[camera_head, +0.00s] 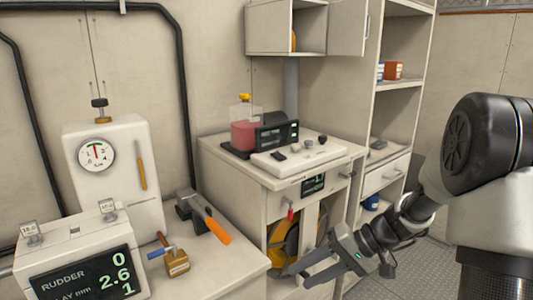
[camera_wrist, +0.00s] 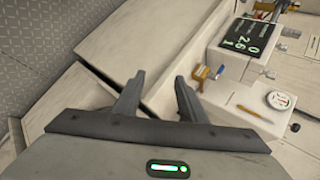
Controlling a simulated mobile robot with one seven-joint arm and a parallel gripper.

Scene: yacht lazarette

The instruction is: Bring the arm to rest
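My arm (camera_head: 490,150) reaches in from the right side of the head view and bends down to the left. My gripper (camera_head: 296,276) hangs in front of the white cabinet with the drawer, low and near the right end of the left bench. In the wrist view my gripper (camera_wrist: 159,80) has its two dark fingers apart with nothing between them. No object is held. I cannot tell the exact gap between the gripper and the cabinet.
The left bench (camera_head: 215,275) carries a rudder display (camera_head: 88,275), a dial gauge unit (camera_head: 97,153), an orange-handled tool (camera_head: 217,231) and a brass padlock-like piece (camera_head: 177,263). A jug of red liquid (camera_head: 244,133) stands on the cabinet. Open shelves (camera_head: 398,85) stand behind. Floor (camera_head: 435,280) shows at lower right.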

